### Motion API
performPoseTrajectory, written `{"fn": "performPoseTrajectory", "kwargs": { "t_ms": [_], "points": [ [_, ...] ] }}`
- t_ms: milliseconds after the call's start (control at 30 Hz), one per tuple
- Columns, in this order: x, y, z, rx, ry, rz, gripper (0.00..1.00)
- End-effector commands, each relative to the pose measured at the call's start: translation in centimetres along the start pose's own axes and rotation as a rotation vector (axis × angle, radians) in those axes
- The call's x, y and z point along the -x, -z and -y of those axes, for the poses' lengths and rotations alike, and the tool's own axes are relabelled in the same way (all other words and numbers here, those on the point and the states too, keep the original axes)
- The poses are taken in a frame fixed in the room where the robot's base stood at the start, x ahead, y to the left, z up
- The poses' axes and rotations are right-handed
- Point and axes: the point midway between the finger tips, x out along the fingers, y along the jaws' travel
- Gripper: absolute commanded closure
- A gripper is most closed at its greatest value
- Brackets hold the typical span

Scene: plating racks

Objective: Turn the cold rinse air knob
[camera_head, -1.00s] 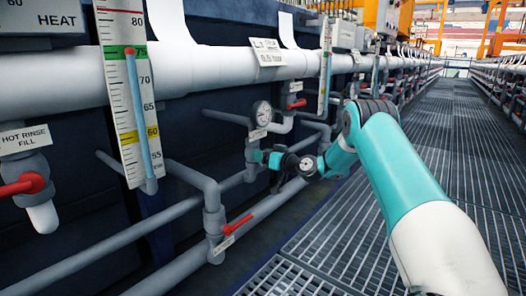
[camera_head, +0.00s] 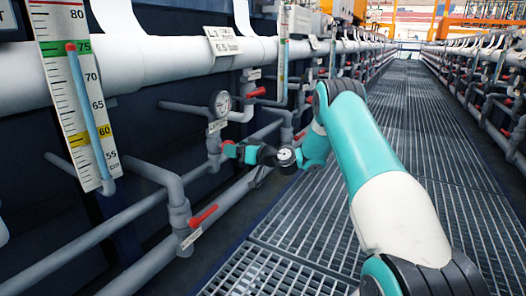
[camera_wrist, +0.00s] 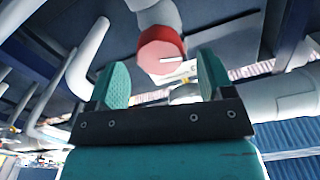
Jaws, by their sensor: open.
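A round red knob (camera_wrist: 158,50) with a small white mark sits on a grey pipe end in the wrist view. My gripper (camera_wrist: 163,62) is open, one teal finger on either side below the knob. The knob appears just beyond the fingertips, and I see no clear contact. A small label (camera_head: 217,126) under the gauge is too small to read.
Another red handle (camera_head: 256,92) is right of the gauge. A level scale (camera_head: 78,105) stands at left. Grey pipes run around my gripper. The grated walkway (camera_head: 400,130) at right is clear.

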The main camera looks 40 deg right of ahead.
Motion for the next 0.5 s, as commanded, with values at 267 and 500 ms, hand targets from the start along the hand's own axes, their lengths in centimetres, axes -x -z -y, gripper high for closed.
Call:
{"fn": "performPoseTrajectory", "kwargs": {
  "t_ms": [267,500],
  "points": [
    [7.2,0.3,-0.1,-0.006,-0.007,-0.002,0.26],
    [10.5,-0.6,-0.3,0.003,0.0,-0.003,0.26]
  ]
}}
